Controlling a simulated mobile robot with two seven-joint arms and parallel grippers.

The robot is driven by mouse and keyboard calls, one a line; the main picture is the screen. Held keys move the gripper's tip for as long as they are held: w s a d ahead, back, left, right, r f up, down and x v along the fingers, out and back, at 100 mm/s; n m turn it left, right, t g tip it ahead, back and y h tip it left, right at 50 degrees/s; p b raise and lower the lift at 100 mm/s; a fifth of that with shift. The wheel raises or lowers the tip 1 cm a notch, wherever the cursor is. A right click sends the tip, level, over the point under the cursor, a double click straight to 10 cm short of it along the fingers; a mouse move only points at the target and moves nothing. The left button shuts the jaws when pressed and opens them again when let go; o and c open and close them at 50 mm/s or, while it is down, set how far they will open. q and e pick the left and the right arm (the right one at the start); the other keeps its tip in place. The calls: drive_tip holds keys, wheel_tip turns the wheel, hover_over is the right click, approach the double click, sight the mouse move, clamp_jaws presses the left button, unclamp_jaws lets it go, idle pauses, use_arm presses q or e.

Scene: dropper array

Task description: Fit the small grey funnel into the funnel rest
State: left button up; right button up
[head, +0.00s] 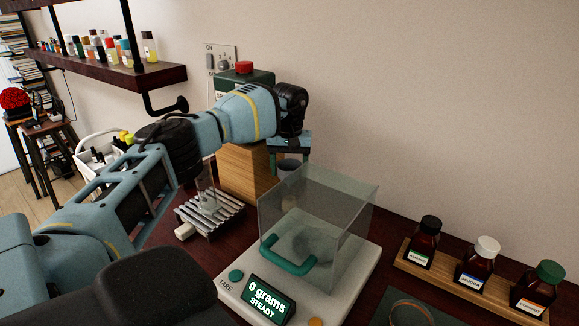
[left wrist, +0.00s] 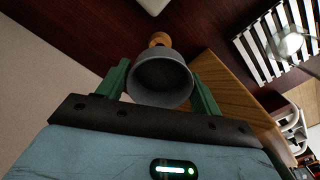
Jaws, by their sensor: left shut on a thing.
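My left gripper (head: 288,155) points down beside the wooden block, behind the glass box of the scale. Its green fingers (left wrist: 160,88) are shut on the small grey funnel (left wrist: 160,80), one on each side. The funnel's wide mouth faces the wrist camera. The funnel also shows below the gripper in the head view (head: 288,167), partly hidden by the glass. A small rounded wooden piece (left wrist: 160,39), perhaps the funnel rest, shows just beyond the funnel in the left wrist view. The funnel hides most of it, and I cannot tell whether they touch. My right gripper is not in view.
The scale (head: 346,290) with its glass box stands close in front of the gripper. The wooden block (head: 240,172) is left of the funnel, and a slatted rack (head: 222,226) holds glassware. Several brown bottles stand in a wooden holder (head: 450,276) at right.

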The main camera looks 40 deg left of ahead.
use_arm(q)
drive_tip(key=shift+f+b, duration=0.35)
drive_tip(key=shift+f, duration=1.65)
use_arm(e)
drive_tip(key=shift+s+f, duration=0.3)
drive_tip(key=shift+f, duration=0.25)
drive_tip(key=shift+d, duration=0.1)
use_arm(q)
drive_tip(key=shift+f, duration=0.1)
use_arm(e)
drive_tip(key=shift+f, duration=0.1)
use_arm(q)
drive_tip(key=shift+f, duration=0.25)
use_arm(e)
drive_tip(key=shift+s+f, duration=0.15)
use_arm(q)
drive_tip(key=shift+f+b, duration=0.6)
drive_tip(key=shift+f, duration=0.55)
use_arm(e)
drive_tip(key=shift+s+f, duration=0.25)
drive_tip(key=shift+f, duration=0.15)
